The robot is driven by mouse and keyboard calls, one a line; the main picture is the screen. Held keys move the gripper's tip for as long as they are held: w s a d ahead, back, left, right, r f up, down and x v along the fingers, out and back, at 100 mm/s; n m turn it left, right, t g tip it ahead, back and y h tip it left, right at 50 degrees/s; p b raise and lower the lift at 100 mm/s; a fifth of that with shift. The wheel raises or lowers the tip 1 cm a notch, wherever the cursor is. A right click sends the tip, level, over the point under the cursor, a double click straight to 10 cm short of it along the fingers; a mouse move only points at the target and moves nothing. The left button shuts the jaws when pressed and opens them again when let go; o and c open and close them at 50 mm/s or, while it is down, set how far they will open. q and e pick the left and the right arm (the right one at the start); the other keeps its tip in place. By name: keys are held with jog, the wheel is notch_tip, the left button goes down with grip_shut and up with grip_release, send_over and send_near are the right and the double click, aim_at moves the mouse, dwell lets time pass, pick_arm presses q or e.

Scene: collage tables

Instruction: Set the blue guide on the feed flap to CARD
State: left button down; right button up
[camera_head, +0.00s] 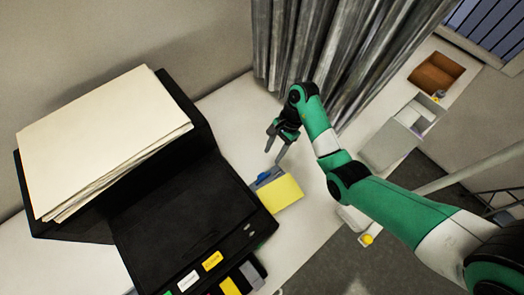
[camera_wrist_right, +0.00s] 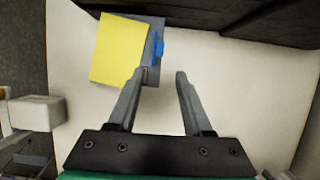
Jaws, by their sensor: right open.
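The blue guide (camera_head: 264,177) is a small block on the grey feed flap (camera_head: 276,174), which sticks out from the right side of the black printer. In the right wrist view the blue guide (camera_wrist_right: 159,45) stands at the right side of the grey flap (camera_wrist_right: 153,66), beside a yellow sheet (camera_wrist_right: 118,48). My right gripper (camera_head: 277,147) is open and empty, close to the flap; in the right wrist view its fingertips (camera_wrist_right: 160,74) lie nearer than the guide, the left one overlapping the flap's edge. No CARD mark is readable. My left gripper is out of view.
The black printer (camera_head: 185,225) carries a stack of large cream sheets (camera_head: 95,140) on top. Grey curtains (camera_head: 300,45) hang behind the white table (camera_head: 225,105). A shelf with an orange-brown tray (camera_head: 434,76) stands at right.

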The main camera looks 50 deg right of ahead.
aim_at(261, 174)
jog(key=b+x, duration=0.2)
jog(key=x, duration=0.4)
jog(key=b+x, duration=0.2)
jog(key=x, duration=0.3)
jog(key=shift+a+f, duration=0.25)
jog(key=shift+a, duration=0.15)
grip_shut()
jog(key=shift+w, duration=0.1)
dwell(0.8)
